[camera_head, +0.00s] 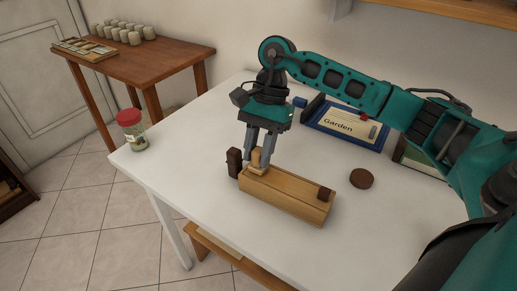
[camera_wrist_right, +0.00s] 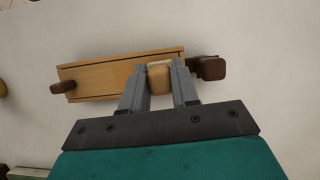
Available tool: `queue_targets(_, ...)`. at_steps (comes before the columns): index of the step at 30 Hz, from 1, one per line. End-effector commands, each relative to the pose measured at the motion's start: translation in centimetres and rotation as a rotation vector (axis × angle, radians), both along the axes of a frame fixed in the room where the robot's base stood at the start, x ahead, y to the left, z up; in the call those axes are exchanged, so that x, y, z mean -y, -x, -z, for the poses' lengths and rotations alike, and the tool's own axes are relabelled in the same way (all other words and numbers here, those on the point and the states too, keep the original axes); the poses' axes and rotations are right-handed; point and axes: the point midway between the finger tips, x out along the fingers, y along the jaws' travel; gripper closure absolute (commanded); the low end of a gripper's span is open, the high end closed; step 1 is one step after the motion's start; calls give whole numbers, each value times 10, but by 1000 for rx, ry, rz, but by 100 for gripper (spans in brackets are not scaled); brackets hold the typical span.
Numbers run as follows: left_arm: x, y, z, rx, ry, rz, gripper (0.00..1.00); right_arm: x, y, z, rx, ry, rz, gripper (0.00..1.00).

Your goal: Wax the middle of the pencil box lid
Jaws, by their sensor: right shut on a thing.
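The pencil box (camera_head: 287,196) is a long pale wooden box on the white table, with a flat lid, also in the right wrist view (camera_wrist_right: 112,75). My right gripper (camera_head: 259,155) points down at the box's far left end. It is shut on a small tan wooden block with a pale base (camera_head: 257,168), which also shows between the fingers in the right wrist view (camera_wrist_right: 159,78). The block is over or on the lid's end; I cannot tell whether it touches. The lid's middle is bare, with no wax that I can make out. My left gripper is not in view.
Dark brown blocks stand at the box's left end (camera_head: 234,162) and right end (camera_head: 326,194). A round brown disc (camera_head: 361,179) lies to the right. A "Garden" board (camera_head: 343,124) lies behind. A red-lidded jar (camera_head: 131,131) stands at the table's left corner. The front table is clear.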

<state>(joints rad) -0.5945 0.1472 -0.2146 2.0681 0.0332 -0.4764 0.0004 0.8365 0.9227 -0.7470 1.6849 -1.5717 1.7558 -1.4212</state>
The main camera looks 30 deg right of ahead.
Motion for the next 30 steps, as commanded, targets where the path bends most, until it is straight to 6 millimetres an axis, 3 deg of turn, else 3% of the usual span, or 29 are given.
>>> queue_targets(17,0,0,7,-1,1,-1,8,1,1,7,0,0,0,100)
queue_targets(30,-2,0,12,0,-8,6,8,11,24,5,0,0,0,100)
